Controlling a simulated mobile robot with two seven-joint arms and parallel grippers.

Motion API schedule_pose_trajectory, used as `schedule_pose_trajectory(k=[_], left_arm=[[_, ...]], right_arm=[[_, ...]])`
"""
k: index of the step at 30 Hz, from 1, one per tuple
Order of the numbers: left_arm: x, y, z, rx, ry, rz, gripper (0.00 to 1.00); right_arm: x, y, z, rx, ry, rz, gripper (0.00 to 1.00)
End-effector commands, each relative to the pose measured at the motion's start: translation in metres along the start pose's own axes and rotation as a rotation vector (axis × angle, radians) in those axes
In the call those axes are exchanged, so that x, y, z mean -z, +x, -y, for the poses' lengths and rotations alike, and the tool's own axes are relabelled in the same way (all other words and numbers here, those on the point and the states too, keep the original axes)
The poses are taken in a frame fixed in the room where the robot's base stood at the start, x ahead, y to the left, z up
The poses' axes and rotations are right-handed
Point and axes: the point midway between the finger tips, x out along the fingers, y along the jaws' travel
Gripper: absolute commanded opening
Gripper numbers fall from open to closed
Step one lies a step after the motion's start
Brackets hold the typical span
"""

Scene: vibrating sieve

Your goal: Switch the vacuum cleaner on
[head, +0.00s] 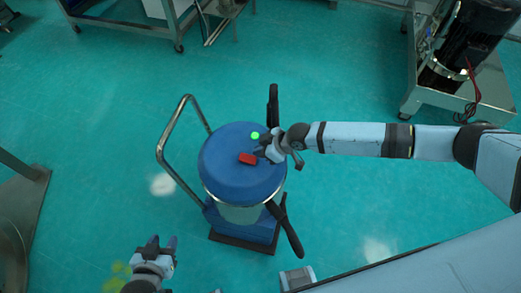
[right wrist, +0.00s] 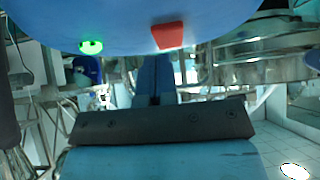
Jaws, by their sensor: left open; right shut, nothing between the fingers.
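The vacuum cleaner (head: 230,175) stands on the floor in the middle of the head view, with a blue round lid and a metal push handle. On the lid are a red switch (head: 248,159) and a lit green round spot (head: 255,135). My right gripper (head: 262,150) is shut and empty at the lid, right beside the red switch; I cannot tell whether it touches. The right wrist view shows the red switch (right wrist: 168,36) and the green light (right wrist: 91,47) on the blue lid, beyond the fingers (right wrist: 152,80). My left gripper (head: 163,243) is open and empty, left of the vacuum's base.
A steel cart (head: 130,25) stands at the upper left. A wheeled cart (head: 465,103) with a dark motor (head: 470,40) is at the upper right. A black hose (head: 286,228) sticks out at the vacuum's lower right. The green floor left of the vacuum is mostly clear.

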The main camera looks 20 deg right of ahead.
Motion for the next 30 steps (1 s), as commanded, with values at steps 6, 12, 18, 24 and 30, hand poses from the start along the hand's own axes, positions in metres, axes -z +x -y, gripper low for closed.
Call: schedule_pose_trajectory(k=[6,12,18,24,30], left_arm=[[0.035,-0.023,0.003,0.009,0.005,-0.008,0.43],[0.020,-0.012,0.004,0.012,-0.002,-0.015,0.43],[0.010,-0.009,0.002,0.007,-0.002,0.002,0.43],[0.010,-0.008,-0.001,0.001,-0.001,0.000,0.43],[0.013,-0.008,-0.002,-0.002,-0.001,-0.005,0.43]], right_arm=[[0.033,-0.030,0.005,-0.001,0.004,-0.001,0.00],[0.014,-0.072,0.004,-0.004,0.002,0.001,0.00],[0.010,-0.106,0.004,-0.003,0.002,0.000,0.00],[0.008,-0.119,0.005,-0.002,0.002,0.001,0.00],[0.008,-0.120,0.005,-0.002,0.002,0.000,0.00]])
